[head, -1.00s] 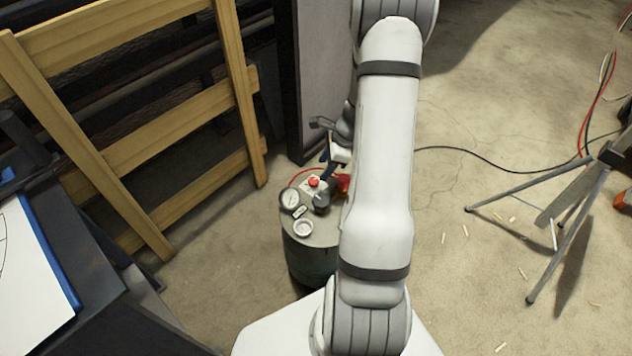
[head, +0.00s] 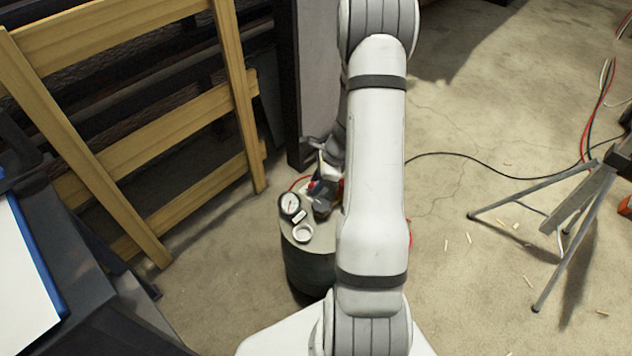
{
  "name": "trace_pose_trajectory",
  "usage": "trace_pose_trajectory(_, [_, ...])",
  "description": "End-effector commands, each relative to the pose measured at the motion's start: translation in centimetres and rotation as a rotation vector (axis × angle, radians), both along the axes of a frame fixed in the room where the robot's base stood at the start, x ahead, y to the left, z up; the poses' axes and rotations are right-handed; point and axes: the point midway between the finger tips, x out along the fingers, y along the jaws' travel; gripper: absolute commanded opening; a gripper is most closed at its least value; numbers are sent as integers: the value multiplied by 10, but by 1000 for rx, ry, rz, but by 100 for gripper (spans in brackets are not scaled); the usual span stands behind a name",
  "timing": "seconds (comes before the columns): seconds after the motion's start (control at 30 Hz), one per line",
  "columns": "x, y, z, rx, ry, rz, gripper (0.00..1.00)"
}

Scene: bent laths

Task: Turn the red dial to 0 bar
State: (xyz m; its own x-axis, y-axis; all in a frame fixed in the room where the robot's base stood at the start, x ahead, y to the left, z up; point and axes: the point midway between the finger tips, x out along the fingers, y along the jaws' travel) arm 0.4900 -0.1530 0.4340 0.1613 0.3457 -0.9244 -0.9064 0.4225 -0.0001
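A dark drum (head: 308,266) with a pale round top stands below my arm. On its top sit a round white gauge (head: 290,203) with a needle, too small to read, and a dark cylindrical part (head: 321,208). A red part (head: 336,188) shows behind them, partly covered by my arm; I cannot tell whether it is the red dial. My gripper (head: 318,186) is low over the back of the drum top, among these parts. My forearm hides much of it, and its fingers are too small to tell open from shut. I cannot tell whether it touches anything.
A small round white dish (head: 303,233) and a small pale plate (head: 299,216) lie on the drum top. A wooden rack (head: 150,135) stands at left, a dark bench (head: 90,270) at lower left. A tripod stand (head: 560,215) and cables are at right. Floor between is mostly open.

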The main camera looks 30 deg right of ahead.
Motion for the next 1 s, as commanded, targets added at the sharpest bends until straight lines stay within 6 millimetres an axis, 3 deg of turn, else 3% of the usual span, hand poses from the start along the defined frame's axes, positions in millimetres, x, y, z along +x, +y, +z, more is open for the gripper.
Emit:
trace_pose_trajectory(0.3, [-1,6,0,2,3,2,6])
trace_pose_trajectory(0.67, [-2,-1,1,6,5,71,6])
trace_pose_trajectory(1.0, [-1,-2,2,7,8,335,6])
